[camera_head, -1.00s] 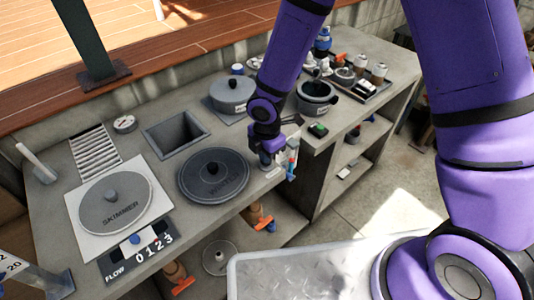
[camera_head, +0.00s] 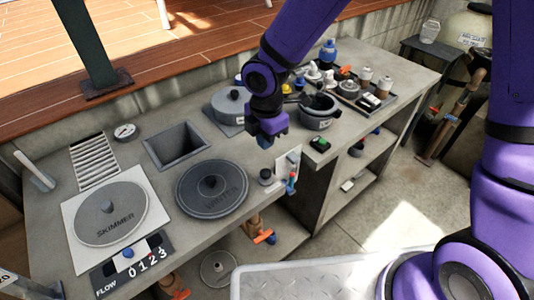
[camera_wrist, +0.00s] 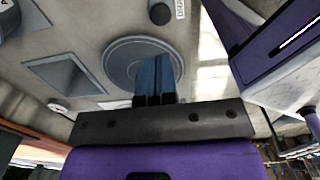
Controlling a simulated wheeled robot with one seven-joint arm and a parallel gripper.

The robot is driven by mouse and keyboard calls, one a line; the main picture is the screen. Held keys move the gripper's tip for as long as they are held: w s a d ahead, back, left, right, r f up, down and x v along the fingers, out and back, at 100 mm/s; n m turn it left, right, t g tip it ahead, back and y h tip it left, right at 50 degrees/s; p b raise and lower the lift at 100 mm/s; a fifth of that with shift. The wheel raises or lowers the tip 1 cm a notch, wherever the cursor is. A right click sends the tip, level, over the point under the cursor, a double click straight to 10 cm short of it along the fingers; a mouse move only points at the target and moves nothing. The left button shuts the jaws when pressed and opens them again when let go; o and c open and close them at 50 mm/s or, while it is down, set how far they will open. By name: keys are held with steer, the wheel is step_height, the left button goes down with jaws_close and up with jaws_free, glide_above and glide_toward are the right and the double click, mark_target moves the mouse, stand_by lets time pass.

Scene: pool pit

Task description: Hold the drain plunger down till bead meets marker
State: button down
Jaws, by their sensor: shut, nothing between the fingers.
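The drain plunger (camera_head: 266,177) is a short dark knob at the counter's front edge, right of the round dark lid. It also shows at the top of the wrist view (camera_wrist: 160,13), beside a small white label (camera_wrist: 180,9). A pale upright gauge plate (camera_head: 287,164) with a narrow coloured tube stands just right of it; bead and marker are too small to tell apart. My gripper (camera_head: 266,139) is shut and empty, above and apart from the plunger. Its blue fingers (camera_wrist: 154,80) show in front of the round lid in the wrist view.
The round dark lid (camera_head: 212,188), the skimmer lid (camera_head: 109,212) and a square opening (camera_head: 177,146) lie to the left. A lidded grey pot (camera_head: 231,104) and an open dark pot (camera_head: 319,111) stand behind. A green-topped black item (camera_head: 319,145) sits to the right.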

steer(key=shift+r, duration=1.5)
steer(key=s+d+r+m+t+h, duration=0.1)
steer(key=s+d+r+m+t, duration=0.2)
steer(key=d+r+m, duration=1.1)
steer(key=s+d+r+m+t+y, duration=0.1)
steer(key=s+d+r+m+t, duration=0.1)
steer(key=s+d+r+m, duration=0.8)
steer(key=s+d, duration=0.2)
steer(key=s, duration=0.2)
steer(key=shift+d+m, duration=0.3)
steer(key=shift+m, duration=0.1)
steer(key=shift+w, duration=0.1)
